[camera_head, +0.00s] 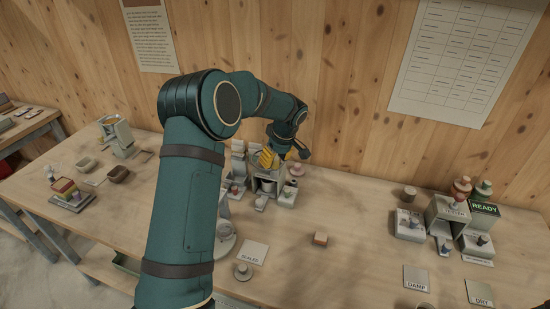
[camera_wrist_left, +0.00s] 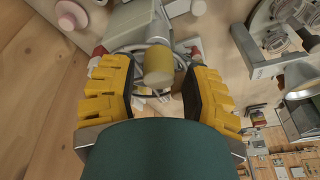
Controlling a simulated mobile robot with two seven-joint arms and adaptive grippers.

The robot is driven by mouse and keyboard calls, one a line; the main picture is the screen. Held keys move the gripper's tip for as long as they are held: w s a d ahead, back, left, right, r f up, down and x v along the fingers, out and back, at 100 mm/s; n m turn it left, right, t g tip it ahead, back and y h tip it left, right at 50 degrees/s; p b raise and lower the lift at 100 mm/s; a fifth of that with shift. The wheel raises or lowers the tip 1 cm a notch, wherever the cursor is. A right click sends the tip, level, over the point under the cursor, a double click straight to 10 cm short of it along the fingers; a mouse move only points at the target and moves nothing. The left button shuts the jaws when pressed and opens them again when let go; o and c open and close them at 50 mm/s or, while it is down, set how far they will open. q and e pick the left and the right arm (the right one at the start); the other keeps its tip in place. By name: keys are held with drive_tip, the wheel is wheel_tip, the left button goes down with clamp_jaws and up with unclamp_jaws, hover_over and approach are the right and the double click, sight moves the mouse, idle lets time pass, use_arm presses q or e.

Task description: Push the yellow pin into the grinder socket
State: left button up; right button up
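In the head view my left gripper (camera_head: 270,157), with yellow fingers, is over a grey machine (camera_head: 268,181) at the back middle of the bench, which I take to be the grinder. In the left wrist view the two fingers of the gripper (camera_wrist_left: 156,80) stand apart. A short cylinder (camera_wrist_left: 158,62) with a cream end and a dull yellow side shows between them, with a gap on each side; it may be the yellow pin. The gripper does not appear closed on it. The socket cannot be made out. My right gripper is not in view.
A card marked SEALED (camera_head: 253,251) is near the front. A tester with a READY display (camera_head: 485,207) and cards marked DAMP (camera_head: 416,279) and DRY (camera_head: 480,293) are at right. The bench between is mostly clear.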

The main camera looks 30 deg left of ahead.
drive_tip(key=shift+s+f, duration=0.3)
use_arm(q)
drive_tip(key=shift+r, duration=0.2)
drive_tip(key=v, duration=0.7)
drive_tip(key=shift+r, duration=0.3)
drive_tip(key=shift+s+d, duration=0.1)
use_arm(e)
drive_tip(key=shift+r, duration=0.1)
